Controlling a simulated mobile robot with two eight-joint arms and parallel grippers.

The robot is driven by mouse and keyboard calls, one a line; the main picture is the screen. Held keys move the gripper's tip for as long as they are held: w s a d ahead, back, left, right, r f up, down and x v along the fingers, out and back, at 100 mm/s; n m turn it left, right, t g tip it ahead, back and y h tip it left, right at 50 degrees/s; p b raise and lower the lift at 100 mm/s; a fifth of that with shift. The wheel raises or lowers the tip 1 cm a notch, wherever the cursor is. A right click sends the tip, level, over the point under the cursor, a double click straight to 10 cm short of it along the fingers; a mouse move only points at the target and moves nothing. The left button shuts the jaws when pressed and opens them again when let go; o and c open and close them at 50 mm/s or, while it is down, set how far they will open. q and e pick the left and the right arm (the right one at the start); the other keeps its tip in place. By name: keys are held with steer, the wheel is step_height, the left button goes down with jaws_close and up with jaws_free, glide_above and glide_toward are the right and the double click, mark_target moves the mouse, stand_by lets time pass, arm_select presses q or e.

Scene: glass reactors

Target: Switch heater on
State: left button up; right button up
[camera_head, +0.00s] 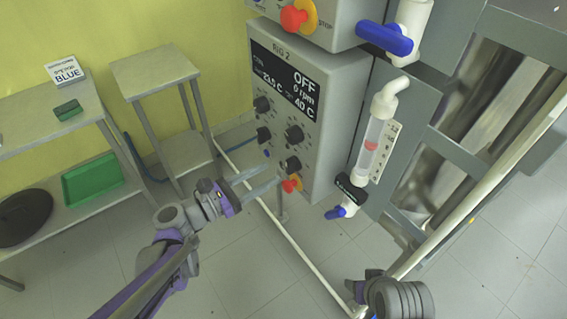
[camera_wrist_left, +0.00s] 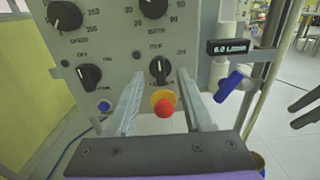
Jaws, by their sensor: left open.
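The grey control box (camera_head: 335,120) of rig 2 has a black display (camera_head: 285,82) reading OFF, 0 rpm and 40 C. Below the display are two upper dials and two lower rotary switches. The lower right switch (camera_head: 292,164) is black with a white mark pointing up in the left wrist view (camera_wrist_left: 160,70); its small labels are too blurred to read surely. My left gripper (camera_head: 276,176) is open. In the left wrist view its fingertips (camera_wrist_left: 160,76) lie either side of this switch; I cannot tell whether they touch it. My right gripper (camera_head: 364,285) is partly visible at the bottom, its jaws unclear.
A red knob on a yellow collar (camera_wrist_left: 163,103) sits just below the switch, between my left fingers. The other lower switch (camera_wrist_left: 90,76) and a blue button (camera_wrist_left: 104,106) are left of it. A blue-handled valve (camera_head: 342,211) is right of the box.

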mark_target(287, 163)
arm_select(q)
steer(key=x, duration=0.6)
steer(key=shift+w+d, duration=0.1)
steer(key=shift+w, duration=0.1)
steer(key=shift+c, duration=0.2)
jaws_close()
